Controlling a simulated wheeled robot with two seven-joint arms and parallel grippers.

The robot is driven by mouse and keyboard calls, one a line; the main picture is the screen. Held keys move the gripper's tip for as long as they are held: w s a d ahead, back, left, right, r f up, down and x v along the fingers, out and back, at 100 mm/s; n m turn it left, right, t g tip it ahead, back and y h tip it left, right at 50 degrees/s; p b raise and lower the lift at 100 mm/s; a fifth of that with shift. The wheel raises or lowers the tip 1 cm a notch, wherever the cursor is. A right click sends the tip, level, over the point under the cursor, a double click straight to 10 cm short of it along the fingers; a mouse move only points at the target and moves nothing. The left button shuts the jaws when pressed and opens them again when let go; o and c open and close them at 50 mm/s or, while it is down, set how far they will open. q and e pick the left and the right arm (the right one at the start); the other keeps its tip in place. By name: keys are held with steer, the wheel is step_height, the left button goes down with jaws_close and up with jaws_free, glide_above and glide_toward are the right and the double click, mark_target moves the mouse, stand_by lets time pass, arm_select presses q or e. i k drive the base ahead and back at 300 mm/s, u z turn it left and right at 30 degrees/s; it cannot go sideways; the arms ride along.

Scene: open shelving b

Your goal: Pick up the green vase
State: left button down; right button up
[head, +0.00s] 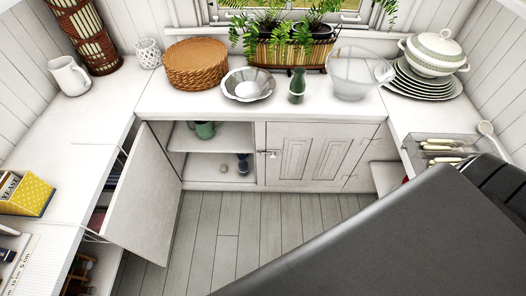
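The green vase (297,86) is a small dark green bottle shape with a narrow neck. It stands upright on the back counter in the head view, between a silver fluted bowl (248,84) on its left and a clear glass bowl (352,75) on its right. Nothing covers it. No gripper fingers can be made out in the view. A large dark grey body, which looks like part of my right arm, fills the lower right corner, well apart from the vase.
A planter with ferns (290,48) stands behind the vase. Woven placemats (196,64) are stacked left; a white tureen (433,52) sits on plates at right. Below the white counter (196,103), a left cabinet door (146,196) hangs open. Wooden floor (236,225) is clear.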

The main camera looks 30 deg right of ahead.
mark_target(298, 85)
steer(key=z, duration=0.05)
steer(key=k, duration=0.4)
steer(key=z, duration=1.25)
steer(key=i, duration=0.9)
steer(key=z, duration=0.9)
